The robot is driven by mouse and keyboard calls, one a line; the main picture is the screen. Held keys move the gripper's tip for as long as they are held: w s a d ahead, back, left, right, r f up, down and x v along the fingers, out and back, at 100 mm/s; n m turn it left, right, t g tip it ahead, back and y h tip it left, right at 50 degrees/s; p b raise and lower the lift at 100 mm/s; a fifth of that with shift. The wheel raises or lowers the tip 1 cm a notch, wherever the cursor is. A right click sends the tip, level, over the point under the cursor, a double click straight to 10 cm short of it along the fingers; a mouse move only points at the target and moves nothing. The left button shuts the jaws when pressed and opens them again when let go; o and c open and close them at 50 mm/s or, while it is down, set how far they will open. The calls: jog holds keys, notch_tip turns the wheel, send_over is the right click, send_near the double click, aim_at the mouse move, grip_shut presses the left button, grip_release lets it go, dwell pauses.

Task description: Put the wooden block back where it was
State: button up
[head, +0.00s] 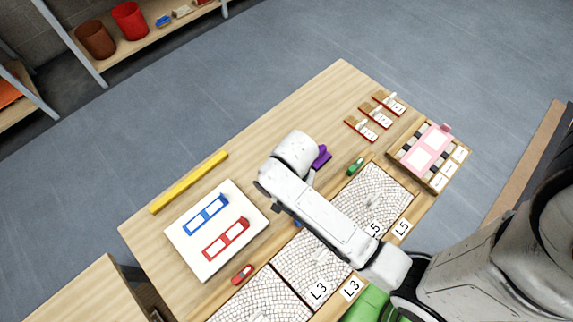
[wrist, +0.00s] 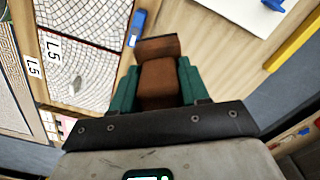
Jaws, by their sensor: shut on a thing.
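The wooden block (wrist: 158,82) is brown and shows in the wrist view. My gripper (wrist: 158,72) is shut on it, with a teal finger on each side. A wider brown part of the block shows beyond the fingertips. In the head view my white arm reaches over the table and hides the gripper and the block. I cannot tell how high the block is above the table.
Mosaic panels (head: 312,258) lie along the near side of the table (head: 290,110), with small red, blue and green items (head: 355,166) at their edge. A white board (head: 190,250), yellow bar (head: 189,182), purple object (head: 321,157) and pink-topped rack (head: 427,150) stand around.

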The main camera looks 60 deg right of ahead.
jog(key=s+d+f+m+b, duration=0.1)
jog(key=s+f+m+b, duration=0.15)
jog(key=s+m, duration=0.4)
jog(key=shift+w+d+f+b, duration=0.2)
jog(key=shift+w+d+f, duration=0.75)
jog(key=shift+w+f, duration=1.2)
jog(key=shift+w+d+f+b, duration=0.25)
jog(key=shift+w+d+f, duration=0.65)
jog(key=shift+w+f, duration=1.3)
jog(key=shift+w+d+f+b, duration=0.2)
jog(key=shift+w+d+f, duration=0.75)
jog(key=shift+w+f, duration=1.2)
jog(key=shift+s+f, duration=0.15)
jog(key=shift+f, duration=0.05)
jog(key=shift+f, duration=0.15)
jog(key=o, duration=1.1)
jog(key=shift+c, duration=0.2)
